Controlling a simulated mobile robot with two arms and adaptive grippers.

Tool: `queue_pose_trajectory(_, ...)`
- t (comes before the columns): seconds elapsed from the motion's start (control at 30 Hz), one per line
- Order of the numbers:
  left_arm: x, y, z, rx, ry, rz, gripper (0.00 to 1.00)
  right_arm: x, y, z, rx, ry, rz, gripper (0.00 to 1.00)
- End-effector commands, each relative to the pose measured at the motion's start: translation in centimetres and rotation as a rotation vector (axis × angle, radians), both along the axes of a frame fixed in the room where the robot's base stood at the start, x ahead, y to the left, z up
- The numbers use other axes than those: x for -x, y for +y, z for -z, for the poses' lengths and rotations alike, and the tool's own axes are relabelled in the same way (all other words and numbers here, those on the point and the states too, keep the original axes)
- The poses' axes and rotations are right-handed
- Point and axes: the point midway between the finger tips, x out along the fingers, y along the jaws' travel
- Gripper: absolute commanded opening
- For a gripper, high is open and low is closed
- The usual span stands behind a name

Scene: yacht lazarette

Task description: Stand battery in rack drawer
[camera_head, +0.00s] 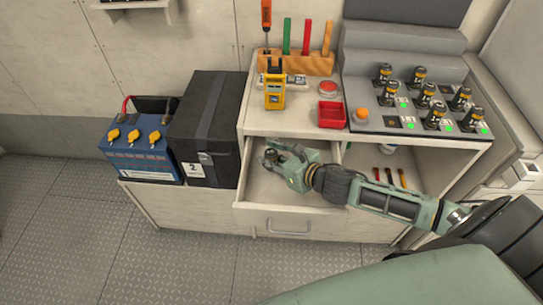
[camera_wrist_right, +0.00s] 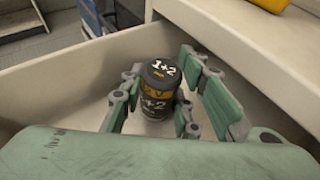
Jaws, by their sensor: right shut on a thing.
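A black cylindrical battery with a yellow band and "1+2" on it (camera_wrist_right: 157,90) stands upright in the open drawer, as the right wrist view shows. My right gripper (camera_wrist_right: 160,98) has its fingers on both sides of it and is shut on it. The battery's base looks close to the drawer floor, but I cannot tell if it touches. In the head view, the right gripper (camera_head: 278,162) reaches down into the pulled-out drawer (camera_head: 285,207) from the right and mostly hides the battery. My left gripper is not in view.
Several similar batteries (camera_head: 434,115) stand on the grey console (camera_head: 365,95) with green lights. The counter holds a yellow meter (camera_head: 274,90), a red bin (camera_head: 330,114) and a tool block (camera_head: 300,62). A blue battery box (camera_head: 142,150) and black case (camera_head: 205,125) stand left.

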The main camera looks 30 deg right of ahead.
Motion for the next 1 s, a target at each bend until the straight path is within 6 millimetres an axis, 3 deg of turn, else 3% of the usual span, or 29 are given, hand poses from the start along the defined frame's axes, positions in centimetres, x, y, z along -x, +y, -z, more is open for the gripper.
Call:
queue_pose_trajectory(0.13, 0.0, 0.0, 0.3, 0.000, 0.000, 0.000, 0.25, 0.0, 0.0, 0.3, 0.000, -0.002, 0.000, 0.00)
queue_pose_trajectory(0.17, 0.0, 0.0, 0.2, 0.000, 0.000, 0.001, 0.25, 0.0, 0.0, 0.3, 0.001, 0.000, 0.000, 0.31)
queue_pose_trajectory(0.23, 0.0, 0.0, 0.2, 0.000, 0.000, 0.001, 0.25, 0.0, 0.0, 0.3, 0.000, 0.000, 0.000, 0.37)
queue_pose_trajectory(0.63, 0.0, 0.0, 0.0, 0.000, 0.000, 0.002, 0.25, 0.2, -0.1, -0.1, 0.001, 0.001, 0.001, 0.37)
queue_pose_trajectory(1.0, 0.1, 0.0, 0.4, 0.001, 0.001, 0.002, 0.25, 5.3, -1.7, -2.0, 0.003, 0.003, -0.001, 0.37)
